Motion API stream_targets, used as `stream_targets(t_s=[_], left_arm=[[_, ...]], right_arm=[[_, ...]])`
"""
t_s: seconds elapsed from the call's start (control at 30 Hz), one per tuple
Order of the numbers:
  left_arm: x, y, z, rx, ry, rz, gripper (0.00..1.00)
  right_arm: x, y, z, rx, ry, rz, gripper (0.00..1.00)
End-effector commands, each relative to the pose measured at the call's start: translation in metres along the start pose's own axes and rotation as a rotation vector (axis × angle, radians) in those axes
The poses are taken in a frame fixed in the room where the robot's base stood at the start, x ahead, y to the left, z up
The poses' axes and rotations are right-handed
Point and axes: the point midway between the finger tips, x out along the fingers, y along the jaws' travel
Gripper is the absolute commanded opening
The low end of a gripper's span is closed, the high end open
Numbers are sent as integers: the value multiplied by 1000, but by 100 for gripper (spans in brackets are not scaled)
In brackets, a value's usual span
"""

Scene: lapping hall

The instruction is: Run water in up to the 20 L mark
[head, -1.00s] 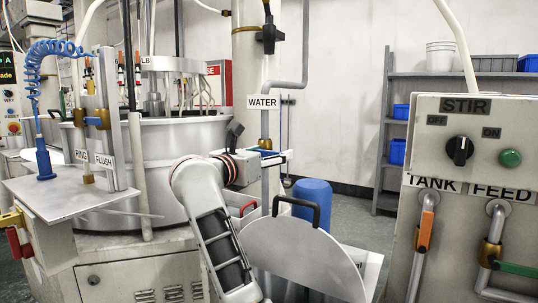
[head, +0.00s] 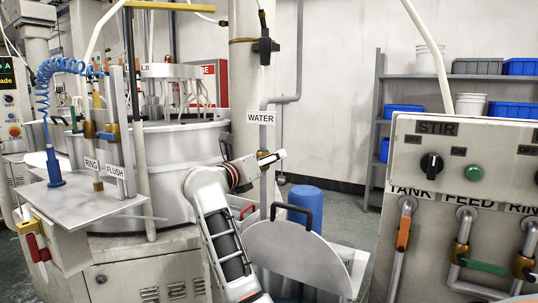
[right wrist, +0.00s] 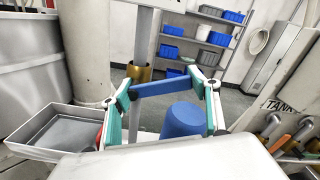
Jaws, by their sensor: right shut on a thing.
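The WATER label (head: 260,118) hangs on a grey pipe, with a brass valve (head: 264,160) below it. My right gripper (head: 280,155) is at this valve in the head view. In the right wrist view its teal-lined fingers (right wrist: 166,88) are shut on a blue lever (right wrist: 163,87), and the brass valve body (right wrist: 140,73) is just behind. The water level and any litre marks are hidden. My left gripper is not in view.
A blue drum (head: 305,206) stands behind the lid. The STIR panel (head: 450,160) with TANK, FEED and RING pipes blocks the right side. A lapping machine (head: 165,170) and a RING/FLUSH stand (head: 110,190) fill the left. Shelves (head: 378,130) stand at the back.

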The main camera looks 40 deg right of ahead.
Motion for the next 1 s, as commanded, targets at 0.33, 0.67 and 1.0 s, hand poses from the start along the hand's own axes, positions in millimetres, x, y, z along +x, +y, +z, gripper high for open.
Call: stream_targets(t_s=[0.33, 0.67, 1.0], left_arm=[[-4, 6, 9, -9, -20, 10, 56], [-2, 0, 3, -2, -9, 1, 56], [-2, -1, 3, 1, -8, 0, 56]], right_arm=[[0, 0, 2, -27, -5, -2, 22], [0, 0, 1, -26, -3, -2, 78], [-18, 1, 1, -24, -2, 2, 78]])
